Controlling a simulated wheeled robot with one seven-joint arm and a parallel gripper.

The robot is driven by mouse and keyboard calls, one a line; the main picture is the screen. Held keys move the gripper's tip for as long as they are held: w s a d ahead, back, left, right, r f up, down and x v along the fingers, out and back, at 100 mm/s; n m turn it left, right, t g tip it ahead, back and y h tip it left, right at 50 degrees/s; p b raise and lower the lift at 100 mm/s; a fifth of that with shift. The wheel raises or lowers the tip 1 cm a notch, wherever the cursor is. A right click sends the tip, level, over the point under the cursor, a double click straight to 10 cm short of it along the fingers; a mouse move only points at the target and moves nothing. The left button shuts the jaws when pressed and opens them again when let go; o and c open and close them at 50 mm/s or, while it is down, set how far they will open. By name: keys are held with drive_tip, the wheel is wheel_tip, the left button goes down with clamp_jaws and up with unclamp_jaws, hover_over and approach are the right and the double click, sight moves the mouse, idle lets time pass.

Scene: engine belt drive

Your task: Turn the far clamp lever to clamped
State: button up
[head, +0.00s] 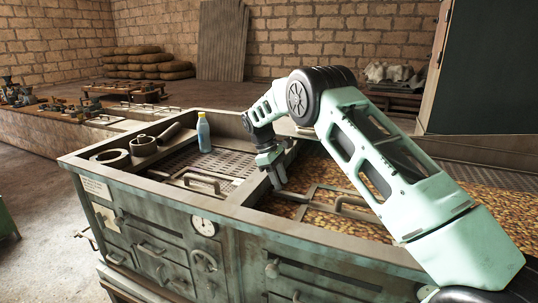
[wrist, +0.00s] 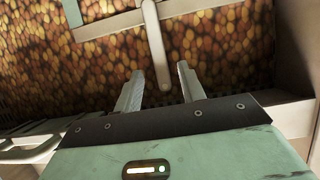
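My gripper (head: 279,186) reaches down over the bench, beside the divider between the perforated plate and the brown pebble-textured bed. In the wrist view my gripper (wrist: 160,68) is open, with two pale fingers apart. A slim pale bar (wrist: 155,45), probably the clamp lever, runs down from the top edge. Its rounded end lies between the fingers in the picture, with gaps on both sides; I cannot tell its depth. No clamped mark is readable. In the head view the lever is too small and too covered by my gripper to tell apart.
A grey frame with a raised handle (head: 352,204) lies on the bed to the right. A blue bottle (head: 204,132) stands left of my arm, behind another handle (head: 201,181). Dark rings (head: 143,145) sit at the bench's left end. The bench rim (head: 240,212) is raised.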

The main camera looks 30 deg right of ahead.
drive_tip(key=v, duration=1.4)
